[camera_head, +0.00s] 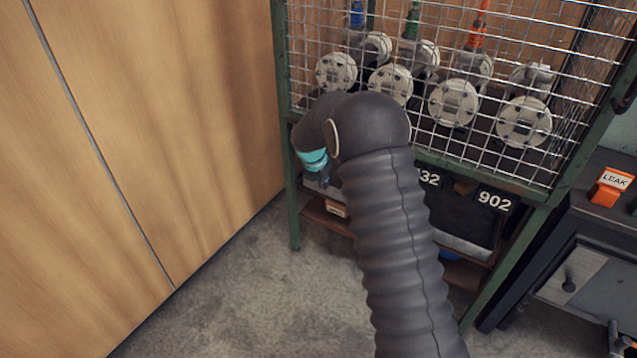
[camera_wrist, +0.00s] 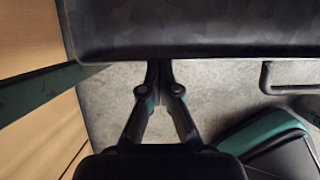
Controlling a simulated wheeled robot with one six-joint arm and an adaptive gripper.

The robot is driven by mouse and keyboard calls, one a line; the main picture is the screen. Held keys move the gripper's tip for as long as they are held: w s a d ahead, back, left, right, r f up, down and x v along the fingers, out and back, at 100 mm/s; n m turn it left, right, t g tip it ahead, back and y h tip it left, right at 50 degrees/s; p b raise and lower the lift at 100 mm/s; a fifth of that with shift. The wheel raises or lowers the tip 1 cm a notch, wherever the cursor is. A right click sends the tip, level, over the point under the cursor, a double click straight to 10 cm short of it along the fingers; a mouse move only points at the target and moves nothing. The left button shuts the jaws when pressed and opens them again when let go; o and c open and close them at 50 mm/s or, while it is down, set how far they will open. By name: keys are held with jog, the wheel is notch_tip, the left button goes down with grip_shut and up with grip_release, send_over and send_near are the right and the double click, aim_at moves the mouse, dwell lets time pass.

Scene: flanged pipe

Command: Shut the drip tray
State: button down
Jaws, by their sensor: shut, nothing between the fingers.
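The drip tray (camera_wrist: 200,30) fills the top of the wrist view as a dark, mottled surface with a black front edge. In the head view, a dark panel with a paler lower strip (camera_head: 465,248) shows under the cage, partly behind my arm; I cannot tell how far out the tray is. My gripper (camera_wrist: 166,70) is shut and empty, its fingertips at the tray's front edge, left of its middle in the wrist view. I cannot tell whether they touch it. In the head view, the teal wrist shows left of the arm, and the fingertips are hidden.
A green-framed wire cage (camera_head: 430,60) holds several flanged pipes. Number plates, one reading 902 (camera_head: 494,201), hang below it. A wooden wall (camera_head: 150,120) stands close on the left. A dark cabinet (camera_head: 590,285) with an orange LEAK tag (camera_head: 610,187) stands right. Concrete floor is clear at lower left.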

jog(key=shift+d+f, duration=0.1)
jog(key=shift+d, duration=0.05)
jog(key=s+a+m+g, duration=0.1)
jog(key=s+a+m, duration=0.25)
jog(key=s, duration=0.45)
jog(key=s+a+m+g, duration=0.1)
jog(key=s+a+m, duration=0.25)
jog(key=s, duration=0.35)
jog(key=s+d+r+m+t+y, duration=0.1)
jog(key=s+d+r+m, duration=0.4)
jog(key=s, duration=0.5)
jog(key=s+d+r+m+t+p, duration=0.1)
jog(key=s+d+r+m, duration=0.4)
jog(key=s+r+m, duration=0.4)
jog(key=s+d+r+m+t+y+p, duration=0.1)
jog(key=s+d+r+m, duration=0.4)
jog(key=s+r, duration=0.6)
jog(key=r+m+t, duration=0.1)
jog(key=m, duration=0.1)
jog(key=shift+d+m+y, duration=0.2)
jog(key=shift+m+y, duration=0.1)
jog(key=shift+m, duration=0.1)
